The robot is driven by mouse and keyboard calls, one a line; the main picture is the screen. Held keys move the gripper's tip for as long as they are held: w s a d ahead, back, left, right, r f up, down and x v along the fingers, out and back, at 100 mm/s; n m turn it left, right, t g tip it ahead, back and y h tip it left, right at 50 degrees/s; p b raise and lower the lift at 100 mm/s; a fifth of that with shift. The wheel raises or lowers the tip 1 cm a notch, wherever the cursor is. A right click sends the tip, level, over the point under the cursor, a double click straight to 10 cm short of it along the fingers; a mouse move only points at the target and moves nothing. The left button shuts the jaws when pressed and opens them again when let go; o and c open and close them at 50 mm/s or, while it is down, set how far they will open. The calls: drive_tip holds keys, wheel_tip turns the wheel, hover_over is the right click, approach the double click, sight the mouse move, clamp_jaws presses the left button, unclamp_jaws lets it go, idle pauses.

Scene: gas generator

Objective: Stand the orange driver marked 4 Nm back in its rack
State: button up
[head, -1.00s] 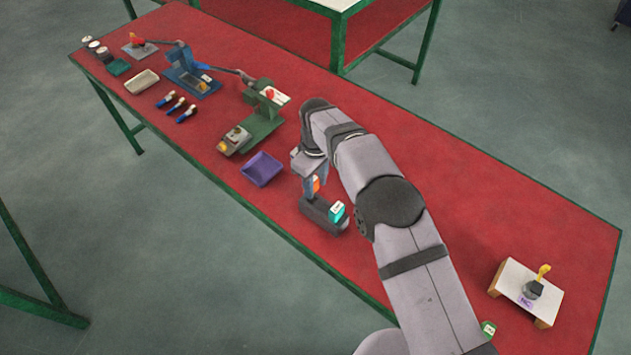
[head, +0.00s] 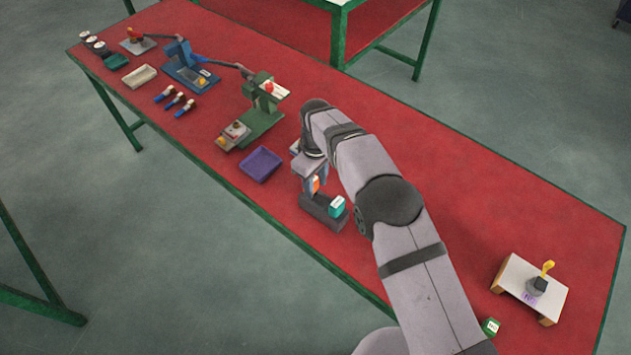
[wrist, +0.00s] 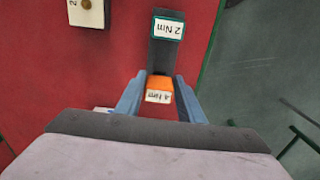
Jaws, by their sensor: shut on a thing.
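The orange driver (head: 316,184) is between the fingers of my gripper (head: 313,188). In the wrist view, the driver (wrist: 159,84) shows its orange top and a white label reading 4 Nm. My gripper (wrist: 159,92) is shut on it from both sides. The dark rack (head: 318,213) is directly below, and it also shows in the wrist view (wrist: 163,55). A teal driver (head: 337,206) marked 2 Nm (wrist: 168,27) stands at the rack's other end. The orange driver's lower end is hidden, so I cannot tell how deep it sits in the rack.
A purple tray (head: 261,164) lies left of the rack. A green press (head: 262,115) stands behind it. A white stand with a yellow-handled valve (head: 532,288) and a small green block (head: 490,327) are at the right.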

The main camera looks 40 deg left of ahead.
drive_tip(key=shift+f+b, duration=0.65)
drive_tip(key=shift+f, duration=0.3)
drive_tip(key=o, duration=1.2)
drive_tip(key=shift+c, duration=0.2)
drive_tip(key=shift+r, duration=0.1)
wheel_tip(320, 180, up, 7)
drive_tip(key=b, duration=0.3)
drive_tip(key=shift+r, duration=0.1)
